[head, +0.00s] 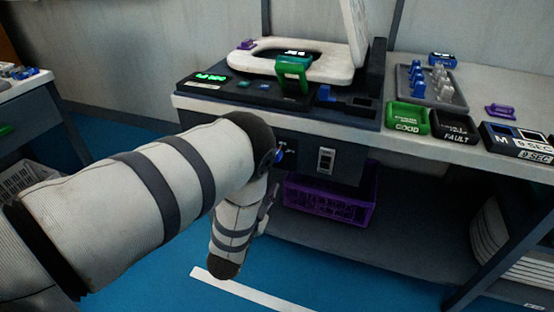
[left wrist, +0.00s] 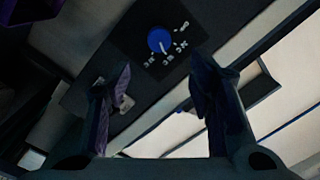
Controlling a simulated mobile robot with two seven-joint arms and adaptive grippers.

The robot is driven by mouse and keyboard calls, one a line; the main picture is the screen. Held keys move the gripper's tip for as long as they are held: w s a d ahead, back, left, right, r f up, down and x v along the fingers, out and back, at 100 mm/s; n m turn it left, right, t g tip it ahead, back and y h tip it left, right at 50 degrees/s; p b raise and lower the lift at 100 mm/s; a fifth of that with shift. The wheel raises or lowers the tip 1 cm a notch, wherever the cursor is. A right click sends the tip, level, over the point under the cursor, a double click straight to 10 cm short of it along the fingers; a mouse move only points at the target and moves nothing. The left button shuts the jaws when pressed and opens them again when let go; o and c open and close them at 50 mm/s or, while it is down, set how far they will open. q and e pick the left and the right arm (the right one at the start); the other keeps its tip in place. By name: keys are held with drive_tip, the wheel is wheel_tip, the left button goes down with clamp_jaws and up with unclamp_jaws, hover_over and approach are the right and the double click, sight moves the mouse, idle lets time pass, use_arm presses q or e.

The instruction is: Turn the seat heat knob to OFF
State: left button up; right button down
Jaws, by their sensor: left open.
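The seat heat knob (head: 280,155) is a small blue dial on the dark front panel under the bench top, partly hidden by my left arm in the head view. In the left wrist view the blue knob (left wrist: 160,40) sits on a black plate with several white labels at its right and lower side. Its white pointer mark faces the lower labels; the lettering is too small to read surely. My left gripper (left wrist: 163,70) is open and empty, its two fingers either side below the knob, apart from it in the picture. My right gripper is not in view.
A purple crate (head: 330,203) stands on the shelf below. The toilet seat (head: 335,67) and a green clamp-like part (head: 292,72) are above. Green GOOD (head: 407,119) and black FAULT (head: 453,127) trays lie right.

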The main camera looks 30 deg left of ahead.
use_arm(q)
drive_tip(key=b+x, duration=0.1)
drive_tip(key=x, duration=0.8)
drive_tip(key=shift+w, duration=0.3)
drive_tip(key=shift+a, duration=0.1)
drive_tip(key=shift+c, duration=0.5)
clamp_jaws()
